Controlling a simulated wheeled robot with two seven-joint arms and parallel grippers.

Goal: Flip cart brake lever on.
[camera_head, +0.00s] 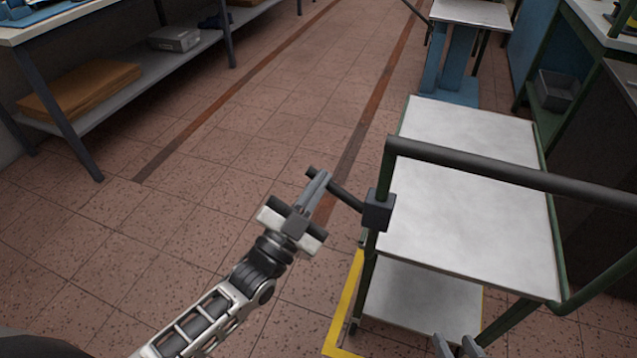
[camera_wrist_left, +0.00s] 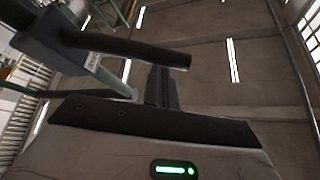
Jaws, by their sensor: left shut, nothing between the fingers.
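The cart (camera_head: 480,200) has green posts, pale shelves and a dark push bar. Its brake lever (camera_head: 343,194) is a dark rod sticking out up and left from a dark block (camera_head: 378,211) on the cart's near left post. My left gripper (camera_head: 322,180) is shut and empty, with its fingertips at the lever's outer half. In the left wrist view, the lever (camera_wrist_left: 125,48) crosses just past the shut fingers (camera_wrist_left: 160,80); I cannot tell whether they touch. My right gripper (camera_head: 457,346) shows only its fingertips, apart, at the bottom edge near the cart's lower shelf.
Yellow floor tape (camera_head: 345,305) runs beside the cart's left side. A shelf bench (camera_head: 150,65) with a brown stack and grey box stands at the upper left. Another table (camera_head: 470,12) stands behind the cart. The tiled floor left of the cart is clear.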

